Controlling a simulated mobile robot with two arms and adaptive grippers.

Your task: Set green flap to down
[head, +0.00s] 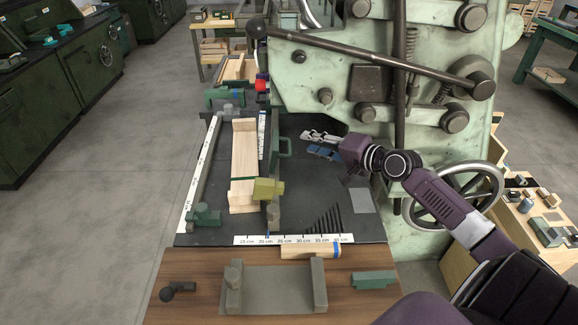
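A dark green flap-like frame (284,148) stands at the right side of the wooden piece on the black work surface, at mid-picture. It looks upright, though it is small in the head view. My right gripper (308,138) comes in from the right on its purple wrist, a short way right of the green frame and apart from it. Its silvery fingers point left. A bluish piece lies just below them, and I cannot tell whether it is a finger or a separate thing. My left gripper is not in view.
A pale wooden board assembly (244,165) lies along the fixture, with a yellow-olive block (268,189) and a green clamp (205,215) near its front. A large pale green machine (300,75) with a long lever stands behind. A wooden ledge (200,270) is in front.

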